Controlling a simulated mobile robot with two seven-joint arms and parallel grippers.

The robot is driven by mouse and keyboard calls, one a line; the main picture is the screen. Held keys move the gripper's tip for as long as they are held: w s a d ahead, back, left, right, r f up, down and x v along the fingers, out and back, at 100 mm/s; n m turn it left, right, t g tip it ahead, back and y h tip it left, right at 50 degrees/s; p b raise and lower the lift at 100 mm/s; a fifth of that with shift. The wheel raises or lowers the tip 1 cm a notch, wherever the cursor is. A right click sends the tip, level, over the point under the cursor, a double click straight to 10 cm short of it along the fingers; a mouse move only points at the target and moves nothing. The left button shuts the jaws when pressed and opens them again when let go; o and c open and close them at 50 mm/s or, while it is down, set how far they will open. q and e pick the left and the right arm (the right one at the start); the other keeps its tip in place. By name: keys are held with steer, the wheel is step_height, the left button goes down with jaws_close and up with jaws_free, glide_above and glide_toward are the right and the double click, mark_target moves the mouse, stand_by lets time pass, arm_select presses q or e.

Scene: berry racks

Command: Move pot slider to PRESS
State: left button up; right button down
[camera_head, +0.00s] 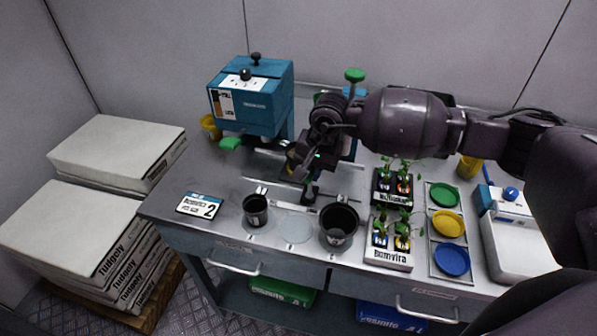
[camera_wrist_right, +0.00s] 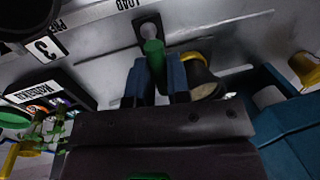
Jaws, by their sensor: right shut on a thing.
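My right gripper (camera_head: 307,182) reaches down over the metal track in the middle of the bench. In the right wrist view its blue fingers (camera_wrist_right: 155,80) are shut on the green handle of the pot slider (camera_wrist_right: 153,53). A dark plate with a round end (camera_wrist_right: 148,28) shows just beyond the handle. A LOAD label (camera_wrist_right: 126,4) lies near it, and a partly cut-off label starting with P (camera_wrist_right: 55,26) is farther left. In the head view my wrist and gripper hide most of the slider. My left gripper is in neither view.
A blue machine (camera_head: 268,98) stands at the back left. Two black pots (camera_head: 256,211) (camera_head: 338,224) stand at the front. Plant racks (camera_head: 388,256) and a tray of coloured dishes (camera_head: 437,270) stand right. A number 2 card (camera_head: 200,205) lies left.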

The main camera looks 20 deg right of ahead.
steer(key=s+d+b, duration=0.1)
steer(key=s+d, duration=0.5)
steer(key=d, duration=0.3)
steer(key=shift+s+d, duration=0.3)
steer(key=shift+d, duration=0.1)
steer(key=c, duration=1.5)
jaws_free()
steer(key=o, duration=0.4)
steer(key=shift+s+d, duration=0.15)
